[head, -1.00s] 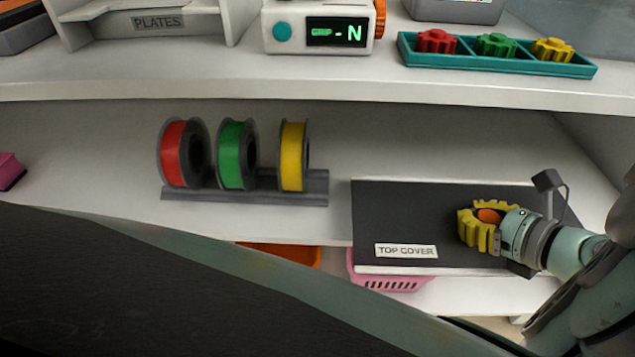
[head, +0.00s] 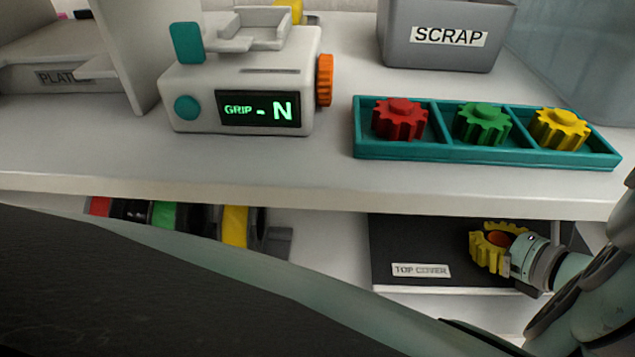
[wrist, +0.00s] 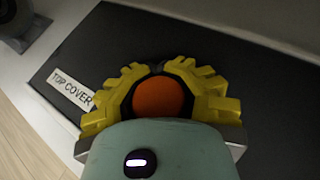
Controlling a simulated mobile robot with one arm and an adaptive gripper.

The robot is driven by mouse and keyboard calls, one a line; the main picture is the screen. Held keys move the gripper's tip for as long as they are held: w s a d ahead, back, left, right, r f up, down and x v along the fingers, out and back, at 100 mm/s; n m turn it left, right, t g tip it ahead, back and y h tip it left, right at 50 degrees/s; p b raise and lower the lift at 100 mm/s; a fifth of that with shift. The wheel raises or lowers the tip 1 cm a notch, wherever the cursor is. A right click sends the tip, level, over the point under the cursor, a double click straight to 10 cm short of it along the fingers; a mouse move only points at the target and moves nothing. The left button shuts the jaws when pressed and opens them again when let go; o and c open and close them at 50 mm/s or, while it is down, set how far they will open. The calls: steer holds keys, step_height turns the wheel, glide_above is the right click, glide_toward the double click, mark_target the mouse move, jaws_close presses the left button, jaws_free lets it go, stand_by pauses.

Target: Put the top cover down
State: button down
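The top cover is a flat dark panel (head: 455,245) with a pale front edge and a white "TOP COVER" label (head: 421,270). It is at lower right in the head view, and its back is hidden behind the upper shelf's front edge. In the wrist view the dark panel (wrist: 115,45) spreads beneath my gripper. My gripper (head: 490,246) has yellow ridged fingers closed around an orange round knob (wrist: 158,97) on the panel. The fingertips nearly meet beyond the knob. What lies directly under the panel is hidden.
The upper shelf (head: 250,180) hangs over the cover. It carries a "GRIP - N" gauge (head: 240,95), a teal gear tray (head: 455,150) and a grey SCRAP bin (head: 445,60). Red, green and yellow spools (head: 235,224) stand left of the cover, with a gap between.

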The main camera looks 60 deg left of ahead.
steer(key=shift+s+d+f, duration=0.1)
steer(key=shift+s+f, duration=0.15)
steer(key=shift+f, duration=0.95)
steer(key=shift+w+r, duration=0.1)
steer(key=shift+w, duration=0.2)
steer(key=shift+s+f+b, duration=0.1)
steer(key=shift+f+b, duration=0.1)
steer(key=shift+b, duration=0.2)
steer(key=c, duration=1)
jaws_free()
steer(key=shift+r, duration=0.15)
steer(key=shift+d+r+p, duration=0.15)
steer(key=shift+p, duration=0.2)
steer(key=p+v, duration=0.2)
steer(key=v, duration=0.9)
steer(key=shift+d+r, duration=0.1)
steer(key=shift+d, duration=0.2)
